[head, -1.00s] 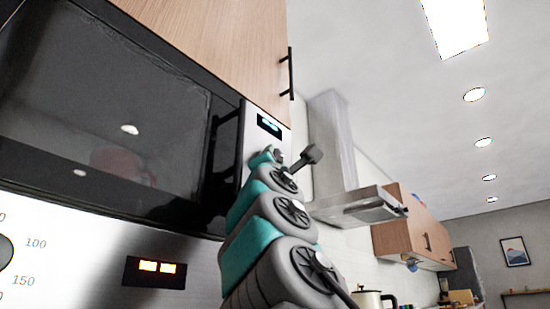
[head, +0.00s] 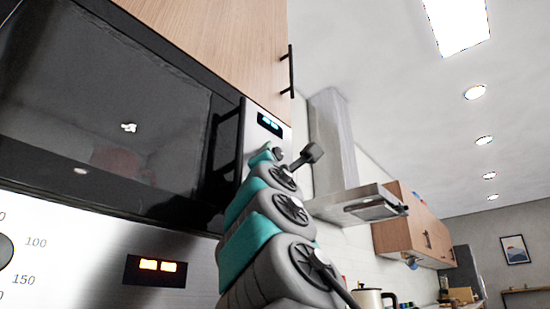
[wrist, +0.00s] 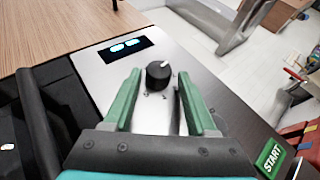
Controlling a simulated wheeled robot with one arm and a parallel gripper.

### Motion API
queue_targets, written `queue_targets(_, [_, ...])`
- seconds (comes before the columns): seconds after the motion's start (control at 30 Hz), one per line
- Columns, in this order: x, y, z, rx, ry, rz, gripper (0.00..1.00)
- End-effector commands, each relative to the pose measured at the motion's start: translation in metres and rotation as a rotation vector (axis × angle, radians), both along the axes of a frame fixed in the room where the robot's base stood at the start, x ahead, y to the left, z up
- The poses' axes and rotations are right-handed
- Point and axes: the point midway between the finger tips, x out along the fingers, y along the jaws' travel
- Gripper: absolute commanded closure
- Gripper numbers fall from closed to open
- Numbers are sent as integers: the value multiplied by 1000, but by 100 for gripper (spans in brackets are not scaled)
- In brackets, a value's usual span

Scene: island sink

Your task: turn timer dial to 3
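The timer dial (wrist: 158,76) is a round black knob with a white pointer line on the metal control panel (wrist: 98,73). In the wrist view its pointer is toward the right side of the knob, and small printed marks show below it, too small to read. My gripper (wrist: 160,88) is open. Its two green fingers stand apart on either side of the dial, with visible gaps to the knob. In the head view my arm hides the dial, and the panel's display (head: 269,124) shows above it.
A green START button (wrist: 270,157) is at the panel's lower right in the wrist view. A black handle (head: 222,150) and dark microwave door (head: 100,110) stand left of the panel. A wooden cabinet (head: 225,45) is above, and a range hood (head: 345,190) is to the right.

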Motion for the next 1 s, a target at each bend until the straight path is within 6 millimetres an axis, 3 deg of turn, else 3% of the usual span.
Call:
queue_targets(0.1, [-1,0,1,0,-1,0,29])
queue_targets(1.0, [1,-3,-1,-92,-120,-3,29])
